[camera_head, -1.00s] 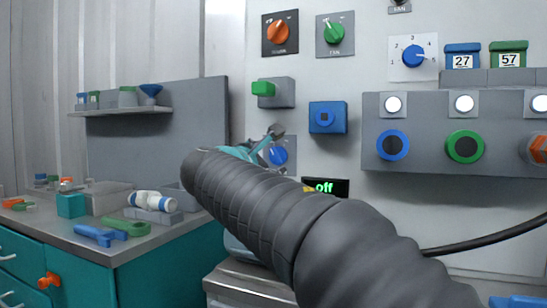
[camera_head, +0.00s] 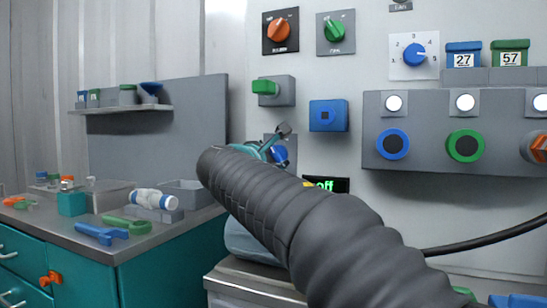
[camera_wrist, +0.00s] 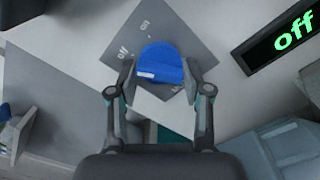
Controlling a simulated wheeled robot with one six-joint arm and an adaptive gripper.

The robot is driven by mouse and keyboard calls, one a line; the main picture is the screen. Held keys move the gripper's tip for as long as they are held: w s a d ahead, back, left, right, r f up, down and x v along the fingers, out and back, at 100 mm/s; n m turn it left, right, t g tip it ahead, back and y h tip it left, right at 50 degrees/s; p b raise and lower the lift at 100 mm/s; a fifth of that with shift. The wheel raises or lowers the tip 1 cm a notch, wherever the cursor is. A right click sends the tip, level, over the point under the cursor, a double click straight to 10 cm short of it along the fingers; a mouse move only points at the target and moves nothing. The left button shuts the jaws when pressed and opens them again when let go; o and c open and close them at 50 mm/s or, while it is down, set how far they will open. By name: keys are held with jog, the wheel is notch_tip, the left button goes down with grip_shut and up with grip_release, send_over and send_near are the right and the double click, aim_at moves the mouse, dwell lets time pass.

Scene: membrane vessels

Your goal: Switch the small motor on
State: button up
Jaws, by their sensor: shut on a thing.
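A round blue knob (camera_wrist: 162,66) sits on a grey plate (camera_wrist: 188,40) lettered "off" and "on". A pale pointer mark shows on the knob's lower left side in the wrist view. My gripper (camera_wrist: 159,73) is shut on the knob, one finger on each side. In the head view the knob (camera_head: 280,154) shows partly behind my gripper (camera_head: 272,146), and my dark arm covers the area below. A black display (camera_wrist: 285,38) beside the plate reads "off" in green; it also shows in the head view (camera_head: 340,185), partly covered by my arm.
An orange knob (camera_head: 281,30), a green knob (camera_head: 335,29) and a blue box (camera_head: 328,116) are on the wall around the plate. A grey panel (camera_head: 430,160) with lamps and buttons is at the right. A teal workbench (camera_head: 150,262) stands at the left.

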jog(key=shift+m, duration=0.3)
jog(key=m+b, duration=0.7)
jog(key=m, duration=0.4)
jog(key=shift+a+r, duration=0.1)
jog(key=shift+m, duration=0.3)
dwell(0.4)
jog(key=o, duration=1.1)
